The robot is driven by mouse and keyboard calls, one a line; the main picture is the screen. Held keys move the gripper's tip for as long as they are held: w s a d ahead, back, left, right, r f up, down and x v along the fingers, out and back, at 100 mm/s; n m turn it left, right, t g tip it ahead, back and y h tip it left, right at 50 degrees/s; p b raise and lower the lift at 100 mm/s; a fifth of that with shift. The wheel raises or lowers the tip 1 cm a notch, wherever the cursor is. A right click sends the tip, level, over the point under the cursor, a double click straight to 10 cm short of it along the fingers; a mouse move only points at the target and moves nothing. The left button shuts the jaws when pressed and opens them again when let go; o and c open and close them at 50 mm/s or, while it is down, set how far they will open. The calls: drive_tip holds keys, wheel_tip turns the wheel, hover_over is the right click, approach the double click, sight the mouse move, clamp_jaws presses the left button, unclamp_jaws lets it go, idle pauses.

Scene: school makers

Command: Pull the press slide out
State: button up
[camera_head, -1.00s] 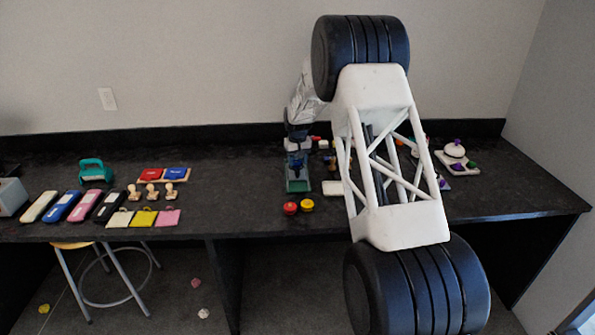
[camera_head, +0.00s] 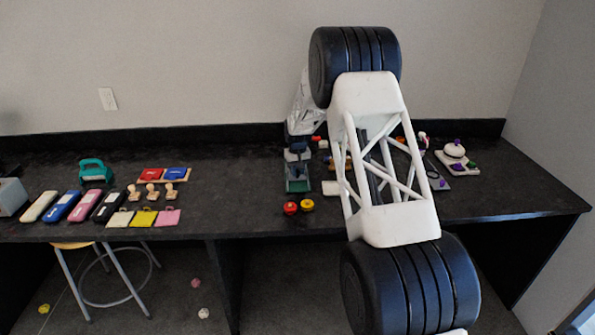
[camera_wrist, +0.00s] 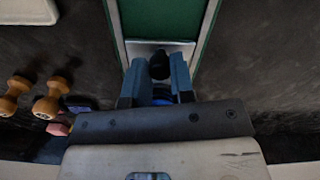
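The green press (camera_head: 297,184) stands on the dark bench, left of my white arm in the head view. In the wrist view its green bed (camera_wrist: 160,18) runs between pale side rails, with a light grey end plate (camera_wrist: 136,48) and a black knob (camera_wrist: 160,66) near that end. My gripper (camera_wrist: 158,62) has its two blue-grey fingers apart, one on each side of the knob. A gap seems to show between knob and fingers; contact is not clear. In the head view the gripper is hard to make out at the far end of the press.
Red (camera_head: 291,208) and yellow (camera_head: 307,205) round pieces lie in front of the press. Wooden stamps (camera_wrist: 47,101) lie beside it in the wrist view. Coloured cases and a teal punch (camera_head: 94,171) are at left.

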clamp_jaws()
drive_tip(key=shift+s, duration=5.25)
drive_tip(key=o, duration=0.6)
unclamp_jaws()
drive_tip(key=shift+c, duration=0.2)
drive_tip(key=shift+r, duration=0.1)
wheel_tip(320, 180, up, 8)
drive_tip(key=shift+f, duration=0.2)
